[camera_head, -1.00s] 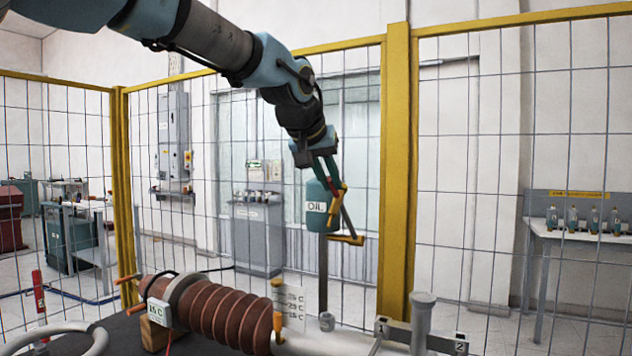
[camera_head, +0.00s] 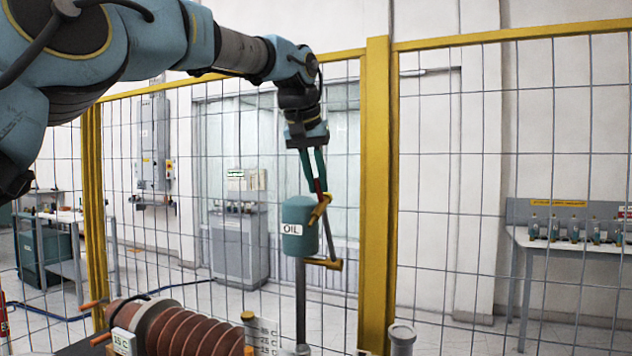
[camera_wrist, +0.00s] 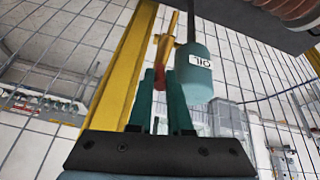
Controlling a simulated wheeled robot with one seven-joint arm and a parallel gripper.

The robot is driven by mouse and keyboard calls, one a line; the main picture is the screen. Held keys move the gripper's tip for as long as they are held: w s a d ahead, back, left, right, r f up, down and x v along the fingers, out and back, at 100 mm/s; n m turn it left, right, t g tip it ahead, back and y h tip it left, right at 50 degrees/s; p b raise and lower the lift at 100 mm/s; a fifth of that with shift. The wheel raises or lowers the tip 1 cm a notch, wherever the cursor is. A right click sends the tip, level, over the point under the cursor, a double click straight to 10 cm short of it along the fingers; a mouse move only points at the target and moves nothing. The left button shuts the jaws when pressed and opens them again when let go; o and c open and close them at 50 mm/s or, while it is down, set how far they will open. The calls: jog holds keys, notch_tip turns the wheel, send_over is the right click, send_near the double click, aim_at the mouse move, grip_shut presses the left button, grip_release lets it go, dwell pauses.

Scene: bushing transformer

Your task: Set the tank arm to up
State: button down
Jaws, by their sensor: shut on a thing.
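The teal oil tank (camera_head: 299,238), labelled OIL, stands on a grey post in the middle of the head view. It also shows in the wrist view (camera_wrist: 198,75). Its tank arm has a yellow upper part (camera_head: 320,210) beside the tank's top and a red piece at its upper end, which shows better in the wrist view (camera_wrist: 161,79). My gripper (camera_head: 319,187) points down just above the tank. Its green fingers (camera_wrist: 161,84) are shut on the red end of the tank arm. The fingers partly hide this red end.
A yellow-framed mesh fence (camera_head: 376,190) stands behind the tank. A ribbed brown bushing (camera_head: 190,333) lies low in front, left of the post. A grey capped post (camera_head: 402,338) stands at the lower right. Room right of the tank looks clear.

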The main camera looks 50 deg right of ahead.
jog(key=shift+f, duration=0.1)
jog(key=c, duration=0.8)
grip_release()
jog(key=shift+c, duration=0.2)
jog(key=v, duration=1)
jog(key=shift+a+r+b, duration=0.15)
jog(key=shift+r+b, duration=0.25)
jog(key=shift+b, duration=0.05)
